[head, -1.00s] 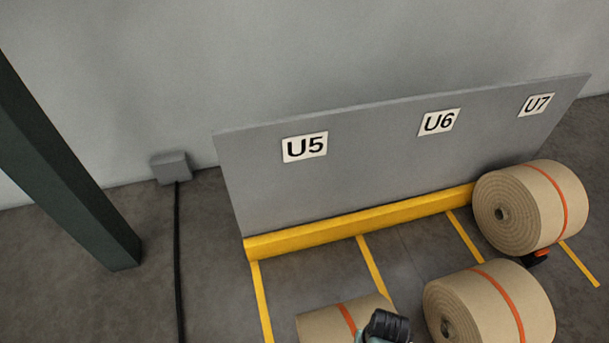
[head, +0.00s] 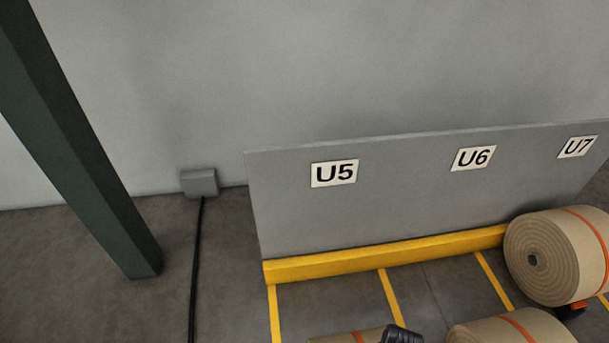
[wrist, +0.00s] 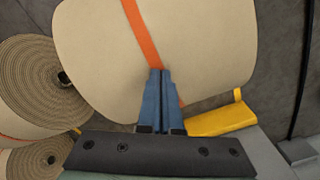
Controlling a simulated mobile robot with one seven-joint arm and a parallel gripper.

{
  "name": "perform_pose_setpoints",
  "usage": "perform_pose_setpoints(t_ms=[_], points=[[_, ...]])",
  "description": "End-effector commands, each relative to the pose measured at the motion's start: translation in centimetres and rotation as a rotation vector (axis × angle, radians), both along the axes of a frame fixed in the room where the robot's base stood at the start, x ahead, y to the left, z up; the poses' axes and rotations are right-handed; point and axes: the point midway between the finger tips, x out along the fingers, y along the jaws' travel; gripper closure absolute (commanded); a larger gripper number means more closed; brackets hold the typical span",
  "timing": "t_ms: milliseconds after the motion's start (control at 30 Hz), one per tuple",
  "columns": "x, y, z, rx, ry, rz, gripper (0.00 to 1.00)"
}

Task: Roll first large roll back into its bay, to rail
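A large kraft roll (head: 335,340) with an orange band shows only its top at the bottom edge of the head view, in front of the bay marked U5 (head: 334,173). A gap of bare floor lies between it and the yellow rail (head: 345,261). In the wrist view the roll (wrist: 195,50) fills the upper middle. My gripper (wrist: 161,72) has its blue fingers together, over the roll's face beside the orange band. No thing shows between them. I cannot tell whether they touch the roll. Part of my arm hides the roll's right end in the head view.
A second roll (head: 510,332) lies to the right, short of the rail. A third roll (head: 555,255) lies near the rail below U7 (head: 577,147), with a dark and orange block (head: 571,309) at it. A dark post (head: 85,150) and a cable (head: 196,265) are left.

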Motion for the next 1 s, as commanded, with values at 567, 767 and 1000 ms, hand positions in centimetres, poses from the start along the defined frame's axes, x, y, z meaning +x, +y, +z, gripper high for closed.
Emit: perform_pose_setpoints(t_ms=[567, 767, 1000], points=[[2.1, 0.5, -0.7, 0.005, 0.009, 0.003, 1.00], [2.8, 0.5, -0.6, 0.006, 0.010, 0.000, 1.00], [3.5, 0.6, -0.7, 0.006, 0.009, 0.002, 1.00]])
